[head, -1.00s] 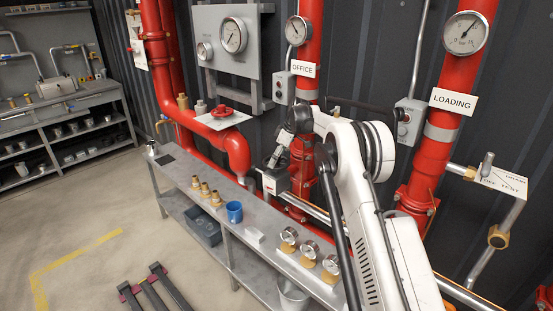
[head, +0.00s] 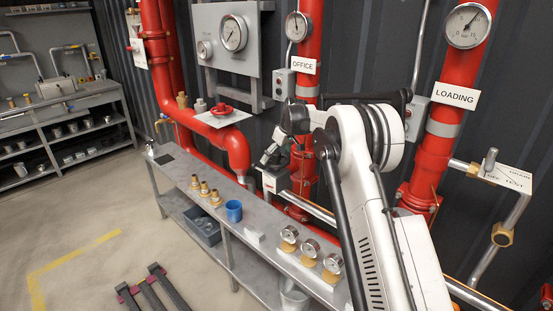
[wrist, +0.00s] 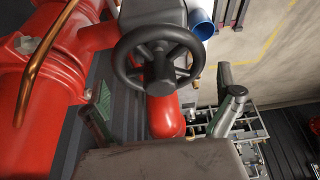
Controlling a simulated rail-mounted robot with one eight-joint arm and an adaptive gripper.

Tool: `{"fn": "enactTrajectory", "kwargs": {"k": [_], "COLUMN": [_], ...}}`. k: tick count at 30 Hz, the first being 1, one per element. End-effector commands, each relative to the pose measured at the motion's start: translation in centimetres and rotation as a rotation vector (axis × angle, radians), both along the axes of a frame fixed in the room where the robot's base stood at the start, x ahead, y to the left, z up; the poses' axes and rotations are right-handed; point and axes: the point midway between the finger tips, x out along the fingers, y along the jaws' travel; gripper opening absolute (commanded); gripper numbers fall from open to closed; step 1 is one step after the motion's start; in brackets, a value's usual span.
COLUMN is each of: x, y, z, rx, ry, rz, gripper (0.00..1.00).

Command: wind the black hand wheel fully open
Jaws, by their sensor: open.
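The black hand wheel (wrist: 158,60) has a round rim, spokes and a dark hub, and shows in the upper middle of the wrist view. It sits in front of a grey housing (wrist: 150,12) beside red pipework. My gripper (wrist: 166,90) is open, one finger left and one right of the wheel's lower side. The fingers appear apart from the rim, with nothing between them gripped. In the head view my gripper (head: 271,156) is small, just above the grey housing (head: 273,180) by the OFFICE pipe. I cannot make out the wheel there.
A copper-coloured bar (wrist: 42,60) and a large red pipe (wrist: 70,50) are close on the left in the wrist view. A grey bench (head: 215,190) holds brass fittings, a blue cup (head: 234,211) and several gauges (head: 310,247). Open floor lies left of the bench.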

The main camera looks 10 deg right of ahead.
Motion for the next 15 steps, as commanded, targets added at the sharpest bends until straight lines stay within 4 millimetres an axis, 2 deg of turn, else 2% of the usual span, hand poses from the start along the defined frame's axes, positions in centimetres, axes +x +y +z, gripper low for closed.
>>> {"fn": "enactTrajectory", "kwargs": {"k": [6, 15], "x": [0.0, -0.02], "y": [0.09, 0.13], "z": [-0.1, -0.05], "rx": [-0.001, -0.001], "ry": [-0.002, 0.0], "rz": [-0.193, -0.333], "gripper": [0.98, 0.98]}}
